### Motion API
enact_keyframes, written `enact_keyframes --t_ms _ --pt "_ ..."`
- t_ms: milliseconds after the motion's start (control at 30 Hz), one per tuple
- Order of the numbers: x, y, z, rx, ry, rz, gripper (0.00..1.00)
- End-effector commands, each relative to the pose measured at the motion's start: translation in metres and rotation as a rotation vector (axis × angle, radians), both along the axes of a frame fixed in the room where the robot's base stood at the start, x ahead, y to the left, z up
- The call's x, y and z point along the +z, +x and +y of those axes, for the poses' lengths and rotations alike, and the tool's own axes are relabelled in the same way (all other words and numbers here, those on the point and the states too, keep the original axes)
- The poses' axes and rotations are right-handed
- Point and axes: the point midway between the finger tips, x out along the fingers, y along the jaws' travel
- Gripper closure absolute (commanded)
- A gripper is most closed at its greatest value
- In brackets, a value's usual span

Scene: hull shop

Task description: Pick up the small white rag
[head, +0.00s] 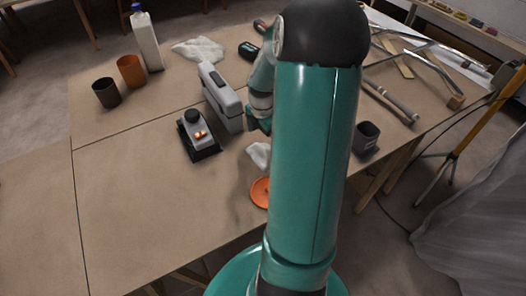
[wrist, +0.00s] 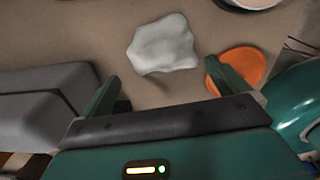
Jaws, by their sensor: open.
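The small white rag (wrist: 163,45) lies crumpled on the brown table in the wrist view, just beyond my gripper's fingers. In the head view the rag (head: 259,154) shows partly, with my arm covering its right side. My gripper (wrist: 165,88) is open and empty, its two green fingers spread apart, with the rag ahead of the gap between them. In the head view my gripper is mostly hidden behind my arm. A larger white cloth (head: 198,50) lies farther back on the table.
An orange dish (wrist: 240,66) lies right of the rag, close to my right finger. A grey case (head: 221,95) stands to the left, near my left finger. A grey-black device (head: 198,135) sits nearby. The table's front left is clear.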

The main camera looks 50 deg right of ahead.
Motion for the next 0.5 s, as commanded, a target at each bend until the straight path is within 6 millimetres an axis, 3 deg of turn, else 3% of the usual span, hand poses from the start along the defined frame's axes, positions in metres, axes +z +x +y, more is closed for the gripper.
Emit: enact_keyframes --t_ms 267,500 --pt "-0.025 -0.002 0.000 0.000 0.001 0.002 0.00" --pt "-0.060 -0.005 0.000 0.000 0.001 0.002 0.00"
